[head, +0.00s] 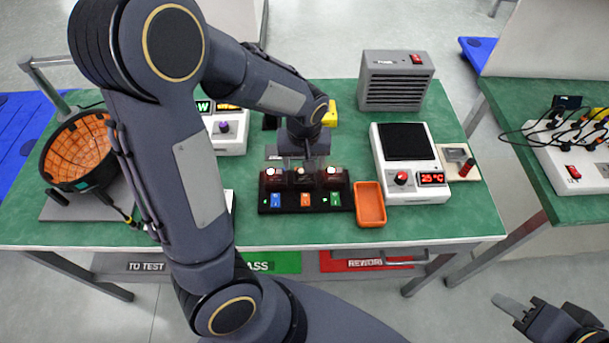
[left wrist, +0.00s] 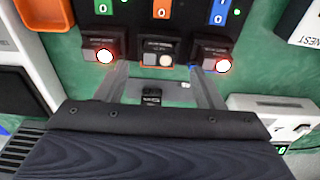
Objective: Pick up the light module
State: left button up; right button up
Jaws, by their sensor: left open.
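A dark rack (head: 306,202) on the green bench holds three small modules with round lamps. In the left wrist view the outer two modules, at left (left wrist: 100,48) and right (left wrist: 212,52), glow red. The middle module (left wrist: 158,50) has a pale, unlit lamp. I cannot tell which is the light module. My left gripper (left wrist: 162,72) is open, its fingertips close to the middle module, one toward each side; contact is unclear. In the head view my left wrist hides part of the rack's back. My right gripper (head: 522,312) is low at the right, away from the bench; its opening is unclear.
An orange tray (head: 370,204) stands right of the rack, beside a white device (head: 411,163) reading 25 °C. A grey vented box (head: 395,80) is behind. An orange-lined bowl (head: 78,150) stands left. A second bench (head: 520,110) with a power strip is at right.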

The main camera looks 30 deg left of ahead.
aim_at(305, 176)
pick_arm(q)
jog(key=f, duration=0.4)
jog(key=shift+w, duration=0.2)
jog(key=c, duration=1.1)
